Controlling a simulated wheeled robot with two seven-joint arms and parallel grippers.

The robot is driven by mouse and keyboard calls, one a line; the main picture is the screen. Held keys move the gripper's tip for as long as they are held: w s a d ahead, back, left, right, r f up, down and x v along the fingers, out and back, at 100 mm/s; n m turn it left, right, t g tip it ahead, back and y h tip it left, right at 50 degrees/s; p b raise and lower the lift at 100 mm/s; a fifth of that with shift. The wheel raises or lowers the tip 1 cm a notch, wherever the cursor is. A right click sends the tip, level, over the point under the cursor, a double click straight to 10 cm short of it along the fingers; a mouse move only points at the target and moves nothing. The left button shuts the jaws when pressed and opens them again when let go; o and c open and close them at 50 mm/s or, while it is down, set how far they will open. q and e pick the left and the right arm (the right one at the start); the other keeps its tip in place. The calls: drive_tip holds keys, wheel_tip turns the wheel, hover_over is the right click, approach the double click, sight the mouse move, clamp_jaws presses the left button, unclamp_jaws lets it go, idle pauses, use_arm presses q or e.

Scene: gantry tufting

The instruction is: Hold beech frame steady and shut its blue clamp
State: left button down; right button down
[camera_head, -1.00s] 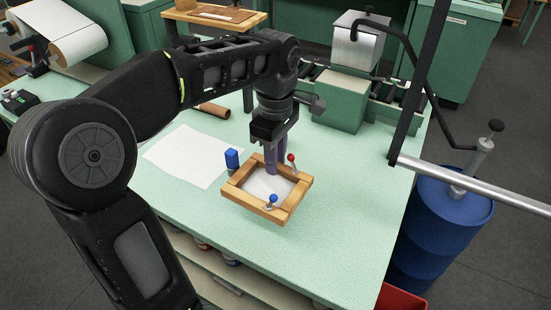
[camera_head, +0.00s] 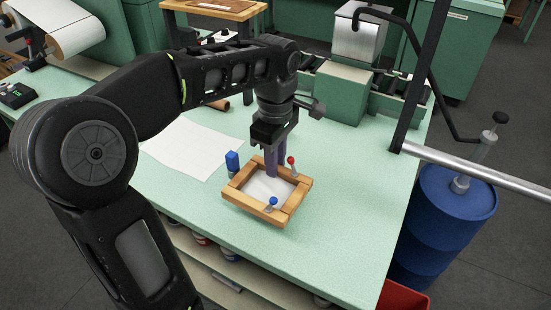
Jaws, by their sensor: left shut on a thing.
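The beech frame (camera_head: 240,206) lies on the green table, a square of light wood around a pale inner sheet (camera_head: 266,187). A clamp with a blue knob (camera_head: 272,201) stands at its near side. A clamp with a red knob (camera_head: 291,161) stands at its far right side. My left gripper (camera_head: 275,171) points down at the frame's far side, and its purple-grey fingers are shut on the frame's far rail. The fingers hide part of that rail. My right gripper is not in view.
A small blue block or bottle (camera_head: 232,162) stands just left of the frame. A white sheet (camera_head: 190,148) lies behind it. A green machine (camera_head: 343,91) stands at the back right, and a blue drum (camera_head: 440,220) stands beyond the table's right edge. The table right of the frame is clear.

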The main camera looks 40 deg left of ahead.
sight(276, 180)
use_arm(q)
drive_tip(key=shift+f+b, duration=1.95)
drive_tip(key=shift+f, duration=1)
drive_tip(key=shift+f, duration=0.2)
